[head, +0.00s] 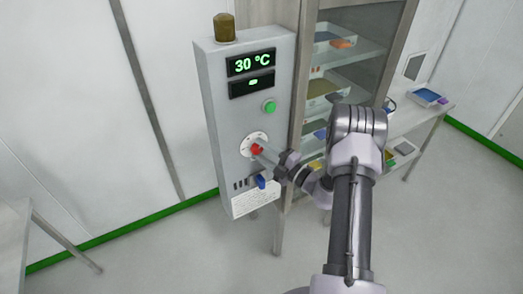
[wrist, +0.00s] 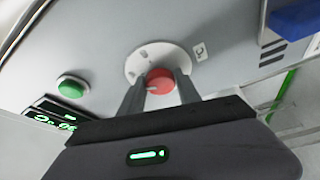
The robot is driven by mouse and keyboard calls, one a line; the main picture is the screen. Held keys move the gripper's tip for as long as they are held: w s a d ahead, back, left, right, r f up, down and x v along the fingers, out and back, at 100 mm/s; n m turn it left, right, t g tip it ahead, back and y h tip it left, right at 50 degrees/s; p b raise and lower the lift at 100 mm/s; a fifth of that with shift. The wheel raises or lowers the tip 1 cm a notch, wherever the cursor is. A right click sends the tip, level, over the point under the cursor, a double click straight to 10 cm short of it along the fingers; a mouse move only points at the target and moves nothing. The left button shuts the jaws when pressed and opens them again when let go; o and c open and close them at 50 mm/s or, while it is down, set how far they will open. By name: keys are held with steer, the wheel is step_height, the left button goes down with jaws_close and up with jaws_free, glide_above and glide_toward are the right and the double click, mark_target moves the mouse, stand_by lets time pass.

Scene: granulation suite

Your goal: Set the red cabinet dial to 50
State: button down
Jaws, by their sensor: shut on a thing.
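The red dial (head: 257,149) sits on a round white plate on the front of the grey control cabinet (head: 222,120). The cabinet's display (head: 251,64) reads 30 °C in green. My gripper (head: 263,153) reaches the dial from the lower right. In the wrist view my gripper (wrist: 160,88) has its two fingers on either side of the red dial (wrist: 159,80), shut on it. A pale mark shows on the dial's face. The fingers hide parts of the dial's sides and of the white plate (wrist: 140,57).
A green button (head: 269,107) is above the dial and a blue switch (head: 261,181) below it. A brown dome (head: 225,27) tops the cabinet. A glass-fronted shelf unit (head: 297,100) stands close on the right. Open floor lies to the lower left.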

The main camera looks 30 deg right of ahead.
steer(key=shift+m, duration=0.5)
steer(key=c, duration=0.9)
jaws_free()
steer(key=shift+o, duration=0.2)
steer(key=v, duration=1.7)
steer(key=shift+s+f, duration=0.25)
steer(key=shift+f, duration=0.05)
